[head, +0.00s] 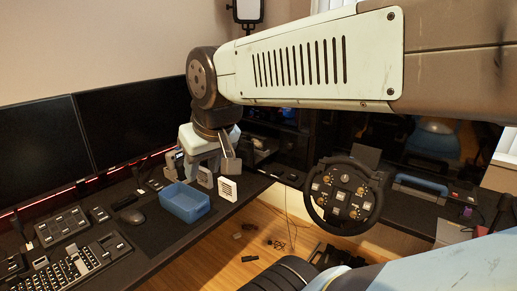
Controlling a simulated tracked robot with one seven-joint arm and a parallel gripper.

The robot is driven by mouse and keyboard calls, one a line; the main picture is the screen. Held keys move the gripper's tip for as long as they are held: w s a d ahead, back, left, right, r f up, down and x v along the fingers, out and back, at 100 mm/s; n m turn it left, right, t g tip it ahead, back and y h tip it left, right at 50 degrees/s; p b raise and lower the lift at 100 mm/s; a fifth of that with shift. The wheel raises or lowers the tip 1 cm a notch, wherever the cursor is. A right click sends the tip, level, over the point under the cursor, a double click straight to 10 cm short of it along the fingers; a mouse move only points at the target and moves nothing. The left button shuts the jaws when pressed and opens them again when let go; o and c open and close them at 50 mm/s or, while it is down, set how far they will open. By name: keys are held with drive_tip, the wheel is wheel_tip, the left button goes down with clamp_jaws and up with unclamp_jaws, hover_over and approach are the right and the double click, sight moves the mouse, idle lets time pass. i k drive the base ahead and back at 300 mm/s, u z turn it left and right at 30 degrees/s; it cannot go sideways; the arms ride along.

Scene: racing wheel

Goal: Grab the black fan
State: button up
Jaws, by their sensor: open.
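My gripper (211,168) hangs above the right part of the black desk, its two grey fingers apart and pointing down. A small square piece with a pale frame and a slatted face (228,189) stands on the desk just below and right of the fingers. Another small pale piece (205,178) stands beside it, below the gripper. I see nothing clamped between the fingers. I cannot clearly make out a black fan; dark items behind the gripper blend into the dark background.
A blue open bin (186,202) stands just in front of the gripper. Two monitors (130,118) line the back left. A mouse (132,216) and button panels lie on the left. A black racing wheel (346,195) stands right, across a gap over the wooden floor (255,245).

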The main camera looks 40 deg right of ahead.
sight(260, 142)
drive_tip(key=z, duration=1.75)
drive_tip(key=i, duration=0.95)
drive_tip(key=z, duration=0.1)
